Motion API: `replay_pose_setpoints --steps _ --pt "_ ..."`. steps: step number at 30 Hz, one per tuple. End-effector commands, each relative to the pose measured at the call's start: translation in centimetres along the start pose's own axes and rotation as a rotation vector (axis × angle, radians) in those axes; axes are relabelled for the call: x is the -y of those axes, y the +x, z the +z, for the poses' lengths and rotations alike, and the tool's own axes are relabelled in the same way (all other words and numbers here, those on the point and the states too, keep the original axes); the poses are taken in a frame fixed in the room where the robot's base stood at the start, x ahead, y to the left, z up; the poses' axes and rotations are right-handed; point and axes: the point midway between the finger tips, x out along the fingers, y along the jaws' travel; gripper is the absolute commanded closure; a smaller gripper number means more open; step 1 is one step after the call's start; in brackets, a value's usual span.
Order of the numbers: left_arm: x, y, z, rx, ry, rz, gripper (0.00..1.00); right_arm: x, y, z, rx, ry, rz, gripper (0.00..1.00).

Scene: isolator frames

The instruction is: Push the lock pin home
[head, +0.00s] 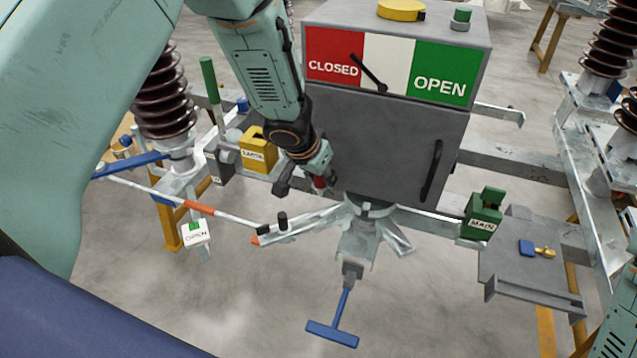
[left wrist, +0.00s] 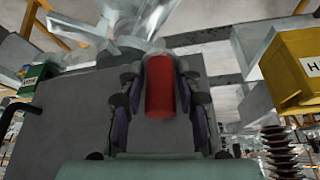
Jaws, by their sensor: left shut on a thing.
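A red cylinder (left wrist: 160,88), which looks like the lock pin, stands between the fingers of my left gripper (left wrist: 161,100) in the left wrist view. In the head view its red part (head: 320,183) shows small beside the dark fingers of my left gripper (head: 311,184). The gripper is shut on it, in front of the lower left of the grey cabinet (head: 385,145). The cylinder's far end points toward the metal bracket (left wrist: 130,22) under the cabinet. I cannot tell whether it touches the bracket. My right gripper is out of view.
A yellow labelled box (head: 257,149) stands left of my left gripper. A green box marked MAIN (head: 482,214) is at the right. A red-banded rod (head: 195,207) lies at the left. A blue T-handle (head: 333,331) hangs below the bracket. The floor below is clear.

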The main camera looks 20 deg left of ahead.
Motion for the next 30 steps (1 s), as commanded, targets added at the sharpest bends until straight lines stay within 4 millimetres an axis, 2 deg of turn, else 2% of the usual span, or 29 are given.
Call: replay_pose_setpoints --steps 14,30 --pt "0.4 0.1 -0.2 -0.003 -0.059 -0.027 1.0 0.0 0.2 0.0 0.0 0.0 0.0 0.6" --pt "0.4 4.6 2.0 -0.003 -0.059 -0.027 1.0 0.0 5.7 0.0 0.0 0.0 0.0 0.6"
